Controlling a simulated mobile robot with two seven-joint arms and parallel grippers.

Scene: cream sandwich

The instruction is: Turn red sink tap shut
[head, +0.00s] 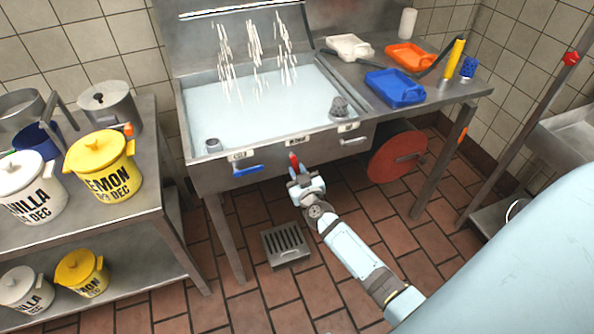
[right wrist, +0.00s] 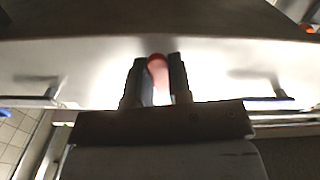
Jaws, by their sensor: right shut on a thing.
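The red tap (head: 294,161) is on the front panel of the steel sink (head: 190,110), to the right of a blue tap lever (head: 248,170). My right gripper (head: 300,178) is at the red tap, shut on it. In the right wrist view the red tap (right wrist: 156,66) shows between the two dark fingers of the gripper (right wrist: 159,80). Most of the tap is hidden by the fingers. Several white streams of water fall into the basin, which holds pale water. My left gripper is not in view.
A steel bench on the left holds a yellow lemon bucket (head: 103,165) and a white vanilla bucket (head: 30,185). Blue (head: 395,88) and orange (head: 411,57) trays lie on the right counter. A red hose reel disc (head: 398,157) hangs below. A floor drain (head: 285,244) lies beneath the sink.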

